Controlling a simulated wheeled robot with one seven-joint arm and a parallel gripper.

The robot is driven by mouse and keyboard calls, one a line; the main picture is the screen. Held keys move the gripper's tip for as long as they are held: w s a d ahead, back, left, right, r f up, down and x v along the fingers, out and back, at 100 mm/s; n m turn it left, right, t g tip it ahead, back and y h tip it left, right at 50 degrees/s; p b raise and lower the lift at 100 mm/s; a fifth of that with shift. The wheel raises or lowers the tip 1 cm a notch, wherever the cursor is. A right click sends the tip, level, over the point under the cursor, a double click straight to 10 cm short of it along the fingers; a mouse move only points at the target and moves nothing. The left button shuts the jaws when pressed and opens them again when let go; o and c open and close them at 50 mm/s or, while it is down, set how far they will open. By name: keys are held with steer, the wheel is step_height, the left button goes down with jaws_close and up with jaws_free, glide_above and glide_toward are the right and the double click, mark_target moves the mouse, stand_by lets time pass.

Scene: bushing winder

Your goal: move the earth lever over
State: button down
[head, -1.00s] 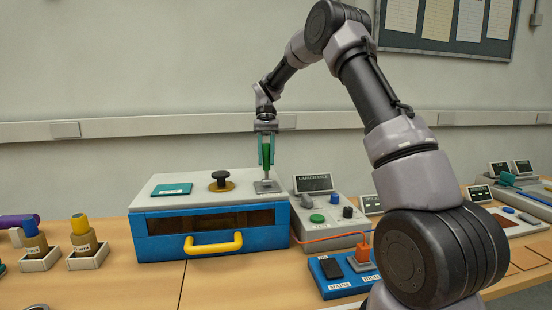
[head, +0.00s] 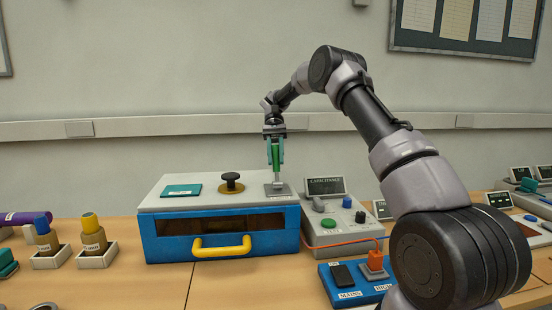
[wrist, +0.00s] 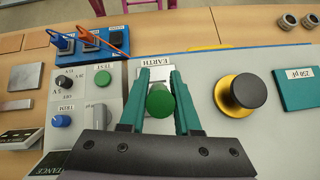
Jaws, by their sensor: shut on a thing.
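The earth lever has a green grip (wrist: 160,101) and stands on a small grey base (head: 279,189) at the right end of the blue and white box's top. An EARTH label (wrist: 153,59) shows beside it in the wrist view. My gripper (head: 275,153) is over the lever with its teal fingers either side of the green grip, shut on it. In the head view the lever looks nearly upright. The fingers hide part of the grip.
The box (head: 165,240) has a yellow handle (head: 221,246) and a black knob (head: 231,178) on top, left of the lever. A capacitance meter (head: 330,222) stands close at right. A blue mains board (head: 345,292) is in front of it.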

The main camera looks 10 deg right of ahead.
steer(key=shift+w+f+g, duration=0.1)
steer(key=shift+w+g, duration=0.2)
stand_by(0.4)
steer(key=c, duration=0.6)
jaws_free()
steer(key=shift+s, duration=0.1)
